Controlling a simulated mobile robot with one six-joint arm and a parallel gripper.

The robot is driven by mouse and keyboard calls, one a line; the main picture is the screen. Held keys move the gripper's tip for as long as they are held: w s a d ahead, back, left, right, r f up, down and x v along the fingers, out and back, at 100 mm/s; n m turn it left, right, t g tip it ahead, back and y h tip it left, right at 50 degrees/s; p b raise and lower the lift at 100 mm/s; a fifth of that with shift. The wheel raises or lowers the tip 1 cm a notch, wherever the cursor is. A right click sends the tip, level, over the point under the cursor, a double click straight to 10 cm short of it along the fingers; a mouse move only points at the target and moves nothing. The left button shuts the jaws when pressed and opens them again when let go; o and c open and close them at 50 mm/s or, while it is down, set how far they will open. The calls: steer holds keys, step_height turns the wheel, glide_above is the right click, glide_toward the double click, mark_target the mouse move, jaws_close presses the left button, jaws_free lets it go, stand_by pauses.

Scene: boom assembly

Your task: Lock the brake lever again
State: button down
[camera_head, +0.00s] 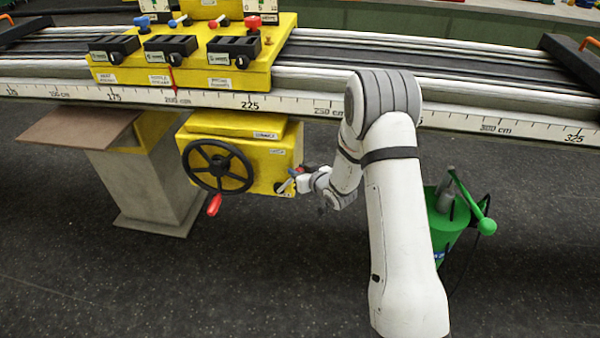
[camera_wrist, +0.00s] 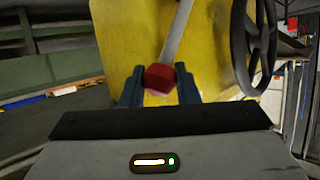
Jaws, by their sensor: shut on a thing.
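The brake lever is a thin grey rod with a red knob. In the wrist view the red knob (camera_wrist: 159,78) sits between the two dark fingers of my gripper (camera_wrist: 158,88), which is shut on it. The lever's rod (camera_wrist: 178,32) runs from the knob up and slightly right across the yellow box. In the head view my gripper (camera_head: 296,179) is at the lower right of the yellow carriage box (camera_head: 262,160), and the knob is hard to make out there. The lever's pivot is not clear in the wrist view.
A black handwheel (camera_head: 217,166) with a red handle (camera_head: 214,205) is on the box, left of my gripper. The long rail with a ruler (camera_head: 470,122) runs above. A green bucket-like device (camera_head: 447,215) stands on the floor behind my arm. A grey pillar (camera_head: 150,185) stands left.

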steer(key=shift+a+f, duration=0.1)
steer(key=shift+f, duration=0.05)
steer(key=c, duration=1.4)
jaws_free()
steer(key=shift+f, duration=0.1)
steer(key=o, duration=0.3)
steer(key=shift+s, duration=0.15)
steer(key=v, duration=0.7)
steer(key=shift+s+d+r+p, duration=0.2)
steer(key=shift+d+r+p, duration=0.05)
steer(key=shift+p, duration=0.15)
